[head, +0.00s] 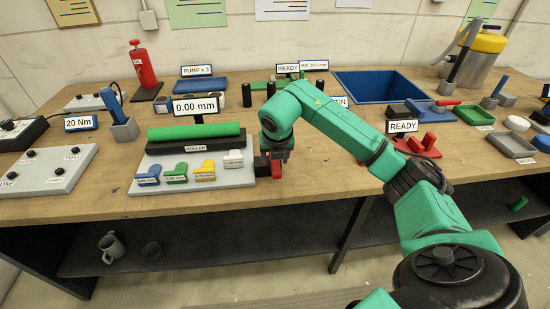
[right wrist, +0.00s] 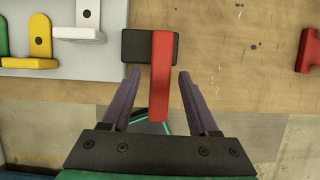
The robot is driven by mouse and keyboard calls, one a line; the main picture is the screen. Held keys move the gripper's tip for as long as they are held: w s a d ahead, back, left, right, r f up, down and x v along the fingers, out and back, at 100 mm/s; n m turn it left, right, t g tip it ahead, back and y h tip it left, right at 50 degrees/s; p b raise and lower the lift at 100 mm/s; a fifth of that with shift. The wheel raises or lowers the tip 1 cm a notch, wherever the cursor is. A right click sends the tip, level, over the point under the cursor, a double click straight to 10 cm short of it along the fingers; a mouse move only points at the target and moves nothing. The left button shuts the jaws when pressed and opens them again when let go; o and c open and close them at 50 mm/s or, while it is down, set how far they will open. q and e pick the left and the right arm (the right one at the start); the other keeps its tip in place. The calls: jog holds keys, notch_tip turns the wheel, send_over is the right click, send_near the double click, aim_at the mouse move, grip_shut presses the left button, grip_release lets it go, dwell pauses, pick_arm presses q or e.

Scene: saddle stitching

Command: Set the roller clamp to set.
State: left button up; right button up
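The roller clamp shows in the right wrist view as a black block (right wrist: 138,46) with a red lever (right wrist: 161,75) that extends toward the gripper. In the head view, its red lever (head: 276,169) shows just below my right gripper (head: 277,152), beside the roller plate's right end. In the right wrist view, my right gripper (right wrist: 160,92) is open, with one dark finger on each side of the lever and gaps at both sides. The roller station has a grey plate (head: 218,178), a green roller (head: 195,132) and a 0.00 mm display (head: 195,106). My left gripper is out of view.
Blue, green, yellow and white tabs (head: 204,170) stand on the plate left of the clamp. A red fixture (head: 420,147) under a READY sign (head: 402,126) stands to the right. The table's front edge runs close by. Bare wood lies right of the clamp.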

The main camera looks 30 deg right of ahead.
jog(key=shift+r, duration=0.1)
jog(key=shift+s+r, duration=0.1)
jog(key=shift+r, duration=0.25)
jog(key=v, duration=1.3)
jog(key=shift+r+b, duration=0.35)
jog(key=shift+r, duration=0.05)
jog(key=shift+a+f, duration=0.1)
jog(key=shift+a, duration=0.05)
jog(key=shift+s, duration=0.1)
